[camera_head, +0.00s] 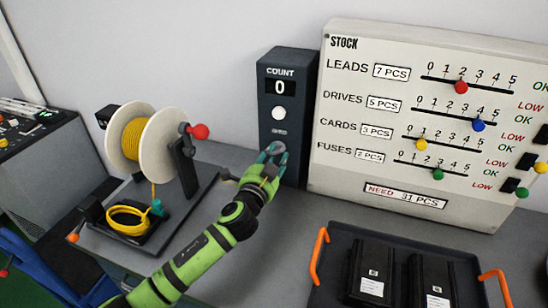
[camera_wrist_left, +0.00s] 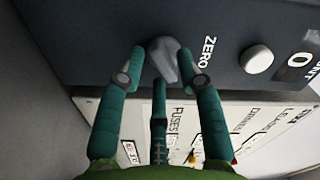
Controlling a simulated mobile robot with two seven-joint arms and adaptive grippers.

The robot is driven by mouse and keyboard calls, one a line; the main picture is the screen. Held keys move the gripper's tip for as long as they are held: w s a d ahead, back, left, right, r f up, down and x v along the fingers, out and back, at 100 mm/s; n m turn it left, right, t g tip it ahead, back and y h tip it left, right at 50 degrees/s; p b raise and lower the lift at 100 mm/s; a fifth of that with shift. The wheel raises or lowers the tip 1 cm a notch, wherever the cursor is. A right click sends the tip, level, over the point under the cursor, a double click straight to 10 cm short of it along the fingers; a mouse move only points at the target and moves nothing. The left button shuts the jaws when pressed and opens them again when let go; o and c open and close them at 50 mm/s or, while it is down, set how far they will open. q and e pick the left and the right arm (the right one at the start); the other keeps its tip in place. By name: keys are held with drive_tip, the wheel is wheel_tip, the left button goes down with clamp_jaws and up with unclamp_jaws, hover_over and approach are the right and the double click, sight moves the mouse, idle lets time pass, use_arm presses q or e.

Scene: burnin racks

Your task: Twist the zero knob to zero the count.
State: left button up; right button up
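The dark counter box (camera_head: 285,100) stands against the wall. Its COUNT display (camera_head: 280,88) reads 0, and a round white button (camera_head: 279,113) sits below it. My left gripper (camera_head: 270,158) is at the lower front of this box. In the left wrist view the grey zero knob (camera_wrist_left: 163,58) lies between the teal fingertips of my left gripper (camera_wrist_left: 161,62), beside the ZERO label (camera_wrist_left: 208,53). The fingers are bent in around the knob, and the right-hand fingertip appears to touch it. In the head view the hand mostly hides the knob. My right gripper is out of view.
The stock board (camera_head: 400,125) with coloured sliders stands close to the right of the box. A cable reel (camera_head: 160,145) with a red-knobbed crank is on the left. A black tray (camera_head: 345,240) with orange handles holds dark units at front right. Bench space between is clear.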

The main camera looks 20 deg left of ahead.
use_arm(q)
clamp_jaws()
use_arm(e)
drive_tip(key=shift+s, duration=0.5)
use_arm(q)
drive_tip(key=shift+n, duration=0.3)
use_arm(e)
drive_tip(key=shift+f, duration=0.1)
use_arm(q)
drive_tip(key=shift+d+r+n+p, duration=0.1)
drive_tip(key=shift+n+p, duration=0.1)
drive_tip(key=shift+n, duration=2.65)
drive_tip(key=shift+d+r+n+p, duration=0.1)
drive_tip(key=shift+n+p, duration=0.05)
drive_tip(key=shift+n, duration=2.7)
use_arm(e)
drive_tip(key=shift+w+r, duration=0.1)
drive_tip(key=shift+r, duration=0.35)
use_arm(q)
drive_tip(key=o, duration=0.6)
unclamp_jaws()
drive_tip(key=shift+a, duration=0.1)
